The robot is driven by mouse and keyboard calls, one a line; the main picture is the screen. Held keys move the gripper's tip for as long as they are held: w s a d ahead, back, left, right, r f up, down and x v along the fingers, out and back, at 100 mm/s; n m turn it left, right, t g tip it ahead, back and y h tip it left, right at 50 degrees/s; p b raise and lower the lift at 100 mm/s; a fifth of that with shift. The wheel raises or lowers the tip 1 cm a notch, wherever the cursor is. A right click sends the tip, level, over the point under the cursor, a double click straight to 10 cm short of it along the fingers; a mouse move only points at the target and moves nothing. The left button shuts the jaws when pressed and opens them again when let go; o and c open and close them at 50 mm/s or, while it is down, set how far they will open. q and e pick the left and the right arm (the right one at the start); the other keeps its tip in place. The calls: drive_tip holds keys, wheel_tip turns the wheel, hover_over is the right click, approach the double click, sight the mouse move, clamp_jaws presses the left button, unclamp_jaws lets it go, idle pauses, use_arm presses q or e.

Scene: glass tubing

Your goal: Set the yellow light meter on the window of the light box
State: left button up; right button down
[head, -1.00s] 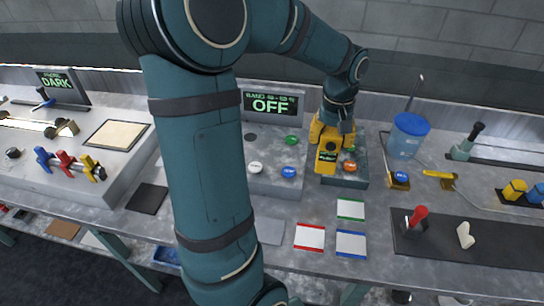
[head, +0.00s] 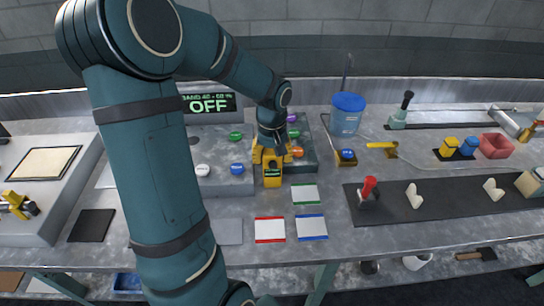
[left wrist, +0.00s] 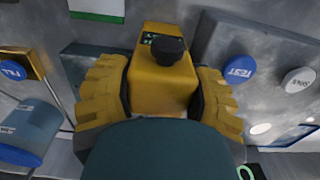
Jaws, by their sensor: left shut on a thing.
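The yellow light meter (head: 272,176) has a small dark display with green text. In the left wrist view its yellow body (left wrist: 160,88) with a black knob shows between the two yellow fingers. My left gripper (head: 271,158) is shut on it, at the front edge of the dark panel with coloured buttons. I cannot tell whether the meter touches the bench. The light box (head: 25,205) is the pale block at the far left. My right gripper is not in view.
An "OFF" display (head: 209,103) stands behind the left arm. A blue-lidded bucket (head: 346,118) stands right of the meter. White cards edged in green (head: 306,194), red (head: 270,230) and blue (head: 311,227) lie in front. A dark square mat (head: 92,225) lies near the light box.

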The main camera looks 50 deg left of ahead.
use_arm(q)
drive_tip(key=shift+f, duration=0.1)
drive_tip(key=o, duration=1.3)
drive_tip(key=shift+o, duration=0.2)
